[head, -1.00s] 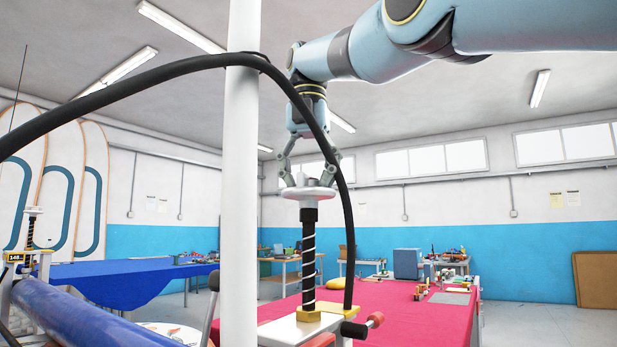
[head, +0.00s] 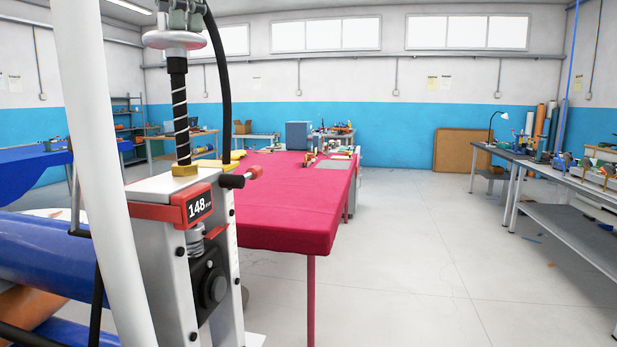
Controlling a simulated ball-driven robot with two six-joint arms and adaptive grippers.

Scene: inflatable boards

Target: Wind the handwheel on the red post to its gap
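The red-trimmed post (head: 183,222) stands at the left, with a display reading 148. A dark threaded screw with a white spiral (head: 180,110) rises upright from a brass nut on its top. The pale handwheel (head: 174,40) sits on top of the screw, near the picture's top edge. My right gripper (head: 184,18) is just above the handwheel, mostly cut off by the frame, so its grip on the wheel cannot be made out. The gap is not clearly seen. My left gripper is not in view.
A white pole (head: 103,180) stands just left of the post. A black hose (head: 222,90) hangs behind the screw. A red-covered table (head: 290,210) lies beyond, and blue inflatable rolls (head: 40,250) lie at lower left. The floor at centre right is clear.

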